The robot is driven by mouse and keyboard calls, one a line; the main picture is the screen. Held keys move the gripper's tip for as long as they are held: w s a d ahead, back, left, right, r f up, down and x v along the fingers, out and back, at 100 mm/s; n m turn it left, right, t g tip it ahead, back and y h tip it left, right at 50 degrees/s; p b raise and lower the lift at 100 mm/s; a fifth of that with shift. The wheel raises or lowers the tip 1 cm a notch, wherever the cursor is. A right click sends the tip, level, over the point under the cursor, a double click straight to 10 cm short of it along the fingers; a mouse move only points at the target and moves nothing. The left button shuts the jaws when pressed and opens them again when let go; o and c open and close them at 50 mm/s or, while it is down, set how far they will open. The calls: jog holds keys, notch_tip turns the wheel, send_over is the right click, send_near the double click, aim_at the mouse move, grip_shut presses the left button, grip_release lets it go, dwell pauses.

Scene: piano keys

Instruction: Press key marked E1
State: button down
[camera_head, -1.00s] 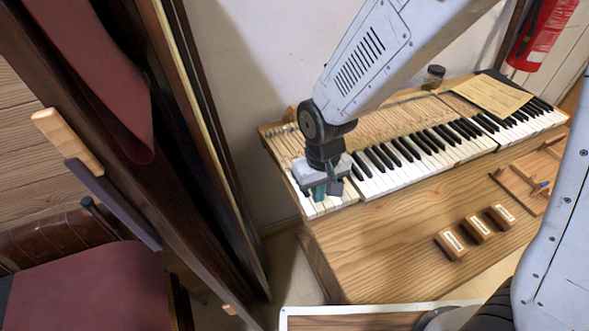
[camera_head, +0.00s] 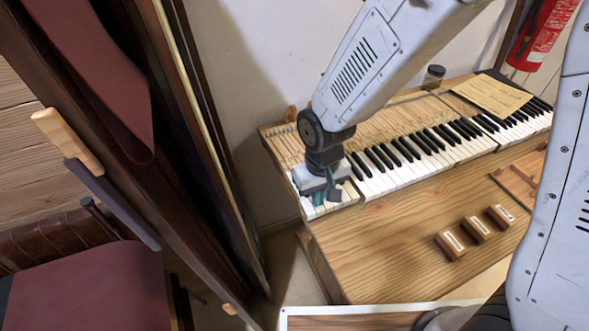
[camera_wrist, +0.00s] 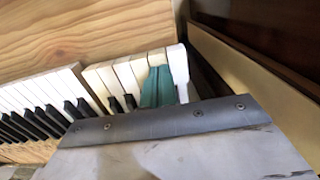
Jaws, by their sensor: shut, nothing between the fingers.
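The piano keyboard (camera_head: 400,167) runs along the wooden case, with white and black keys. Its leftmost section of white keys (camera_head: 345,197) lies under and beside my gripper (camera_head: 318,197). In the wrist view these white keys (camera_wrist: 125,75) show on the right part of the keyboard. My gripper's teal fingers (camera_wrist: 165,86) are shut and empty, pointing down over the white keys near the end of that section. They hide parts of the keys there. I cannot tell whether the fingertips touch a key. No E1 mark is readable.
Several small wooden blocks with labels (camera_head: 477,229) sit on the wooden front. A yellowed paper (camera_head: 491,95) lies over the keyboard's far right, with a small jar (camera_head: 433,77) behind. A dark wooden frame (camera_head: 200,140) stands close to the keyboard's left end.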

jog(key=shift+f, duration=0.4)
notch_tip(320, 180, up, 9)
dwell(0.9)
dwell(0.5)
